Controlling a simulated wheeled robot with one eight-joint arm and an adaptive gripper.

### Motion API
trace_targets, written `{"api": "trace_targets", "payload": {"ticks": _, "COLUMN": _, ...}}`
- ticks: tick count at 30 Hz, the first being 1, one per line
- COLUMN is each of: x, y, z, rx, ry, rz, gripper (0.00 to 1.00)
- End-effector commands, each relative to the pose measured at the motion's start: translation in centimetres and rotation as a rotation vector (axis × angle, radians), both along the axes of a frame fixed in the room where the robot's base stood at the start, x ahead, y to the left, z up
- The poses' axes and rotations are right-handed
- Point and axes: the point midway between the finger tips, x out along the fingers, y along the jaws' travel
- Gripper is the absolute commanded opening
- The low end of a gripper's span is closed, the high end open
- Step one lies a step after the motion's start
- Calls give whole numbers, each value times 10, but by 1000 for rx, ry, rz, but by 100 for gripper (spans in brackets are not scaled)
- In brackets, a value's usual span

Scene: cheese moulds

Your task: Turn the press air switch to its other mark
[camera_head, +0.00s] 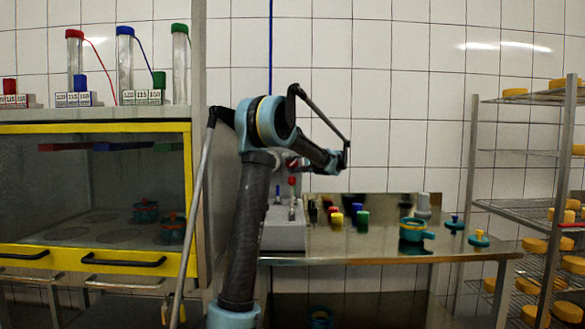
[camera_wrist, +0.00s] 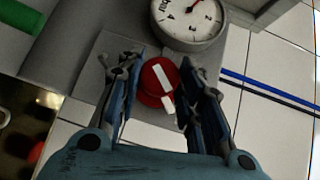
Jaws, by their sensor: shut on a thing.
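The press air switch (camera_wrist: 148,88) is a round red knob with a white bar across its face, seen in the wrist view on a grey plate. The bar lies at a slant. My gripper (camera_wrist: 158,66) has one finger on each side of the knob and is shut on it. The marks around the switch cannot be made out. In the head view my arm hides part of the press (camera_head: 284,236), and my fingers cannot be made out clearly there.
A pressure gauge (camera_wrist: 188,20) sits close beside the switch. Coloured blocks and a teal mould (camera_head: 411,231) stand on the steel table (camera_head: 380,258). A yellow-framed cabinet (camera_head: 185,205) is left, a cheese rack (camera_head: 470,150) right.

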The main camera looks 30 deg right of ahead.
Motion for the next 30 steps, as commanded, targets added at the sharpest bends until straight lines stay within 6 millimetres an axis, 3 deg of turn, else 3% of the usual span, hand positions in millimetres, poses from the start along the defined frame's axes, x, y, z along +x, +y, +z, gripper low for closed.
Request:
{"api": "trace_targets", "payload": {"ticks": 1, "x": 0, "y": 1, "z": -2, "rx": -1, "ry": 3, "rz": 2, "gripper": 10}}
{"api": "trace_targets", "payload": {"ticks": 2, "x": 0, "y": 1, "z": -2, "rx": -1, "ry": 3, "rz": 2, "gripper": 41}}
{"api": "trace_targets", "payload": {"ticks": 4, "x": 1, "y": 1, "z": -2, "rx": -1, "ry": 3, "rz": 2, "gripper": 54}}
{"api": "trace_targets", "payload": {"ticks": 17, "x": -5, "y": -2, "z": 0, "rx": -2, "ry": 2, "rz": -1, "gripper": 54}}
{"api": "trace_targets", "payload": {"ticks": 20, "x": -16, "y": -4, "z": 2, "rx": -2, "ry": 2, "rz": -2, "gripper": 54}}
{"api": "trace_targets", "payload": {"ticks": 30, "x": -77, "y": -19, "z": 9, "rx": -1, "ry": 3, "rz": -3, "gripper": 54}}
